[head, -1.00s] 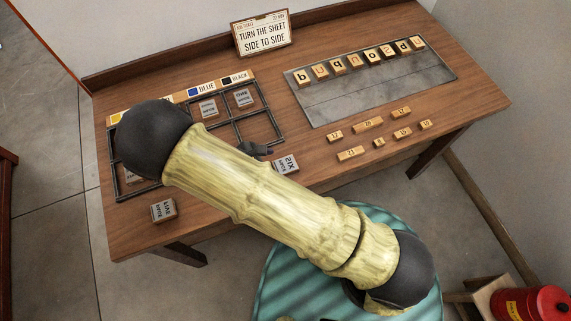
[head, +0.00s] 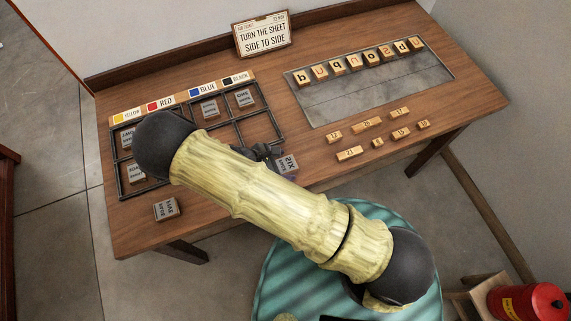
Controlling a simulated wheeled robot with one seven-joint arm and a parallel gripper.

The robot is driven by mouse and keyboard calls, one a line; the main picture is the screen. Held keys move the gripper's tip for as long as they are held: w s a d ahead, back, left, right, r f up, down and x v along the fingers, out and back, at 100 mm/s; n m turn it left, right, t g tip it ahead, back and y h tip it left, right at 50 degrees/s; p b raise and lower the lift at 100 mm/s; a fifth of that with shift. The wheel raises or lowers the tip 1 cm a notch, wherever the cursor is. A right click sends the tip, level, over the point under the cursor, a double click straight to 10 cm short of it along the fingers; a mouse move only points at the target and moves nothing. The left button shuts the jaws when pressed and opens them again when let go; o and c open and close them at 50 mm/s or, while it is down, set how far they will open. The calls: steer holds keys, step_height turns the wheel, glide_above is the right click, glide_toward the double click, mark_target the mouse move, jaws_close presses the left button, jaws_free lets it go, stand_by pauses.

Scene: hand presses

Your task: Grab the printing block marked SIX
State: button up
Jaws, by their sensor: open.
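The printing block marked SIX (head: 288,165) is a grey-topped block lying on the brown wooden table near its front edge, its text turned sideways. My gripper (head: 272,152) is a small dark shape at the block's upper left corner, close to it. It is open with nothing seen between its fingers. I cannot tell whether it touches the block. My pale arm covers the table just left of the block and hides part of the gripper.
A dark divided frame (head: 236,122) holding other grey blocks lies left of the SIX block, under colour labels (head: 160,106). Another grey block (head: 166,208) lies at the front left. Several small wooden number pieces (head: 349,153) lie to the right, below a metal tray (head: 350,101) with letter blocks.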

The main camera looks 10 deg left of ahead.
mark_target(282, 166)
steer(key=c, duration=1.1)
step_height(282, 166, up, 10)
steer(key=b, duration=0.1)
steer(key=shift+b, duration=0.4)
